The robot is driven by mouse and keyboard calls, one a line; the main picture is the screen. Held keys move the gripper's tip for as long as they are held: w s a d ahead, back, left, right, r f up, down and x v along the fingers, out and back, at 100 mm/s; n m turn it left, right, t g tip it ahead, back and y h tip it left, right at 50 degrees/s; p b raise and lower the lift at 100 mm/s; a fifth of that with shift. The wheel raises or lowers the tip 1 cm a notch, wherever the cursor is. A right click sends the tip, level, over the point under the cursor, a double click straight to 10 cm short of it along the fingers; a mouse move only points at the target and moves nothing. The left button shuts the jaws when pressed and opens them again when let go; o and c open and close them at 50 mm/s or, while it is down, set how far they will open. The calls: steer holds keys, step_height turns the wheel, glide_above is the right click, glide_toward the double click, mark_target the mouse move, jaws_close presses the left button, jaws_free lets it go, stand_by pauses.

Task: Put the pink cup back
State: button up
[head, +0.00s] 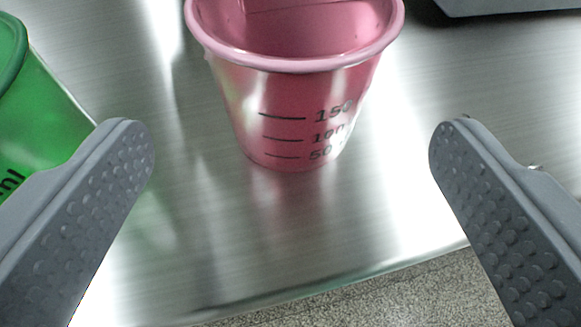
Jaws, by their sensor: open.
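The pink cup (292,105) stands upright on a shiny metal table. It has dark measuring marks on its side, and its rim is cut off by the top of the view. My gripper (292,140) is open, with one grey studded finger at the left and one at the right. The cup shows between and beyond the fingertips, with clear space on both sides. Neither finger touches it.
A green cup (45,125) stands at the left edge, partly hidden behind my left finger. The metal table (215,255) ends at a near edge, with a speckled floor (400,295) below. A dark grey object (500,6) lies at the top right.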

steer(key=shift+p+v, duration=0.35)
steer(key=shift+v, duration=1.75)
steer(key=w+d+r+y, duration=0.1)
steer(key=w+r+y, duration=0.3)
steer(key=r, duration=0.7)
steer(key=w+d+r+y, duration=0.1)
steer(key=w+d+r, duration=0.1)
steer(key=w+r, duration=0.65)
steer(key=s+d+r+y, duration=0.15)
steer(key=d+r, duration=0.45)
steer(key=r, duration=0.7)
steer(key=s+d+r+h, duration=0.2)
steer(key=s+d+r, duration=0.2)
steer(key=d, duration=0.5)
steer(key=s+d+r+t+h, duration=0.1)
steer(key=s+d+r+h, duration=0.1)
steer(key=s+d+r, duration=0.3)
steer(key=s+d+r+t+h, duration=0.1)
steer(key=s+d+r, duration=0.4)
steer(key=d+r, duration=0.5)
steer(key=d+h, duration=0.1)
steer(key=d, duration=0.4)
steer(key=shift+d+r, duration=0.2)
steer(key=shift+r, duration=0.2)
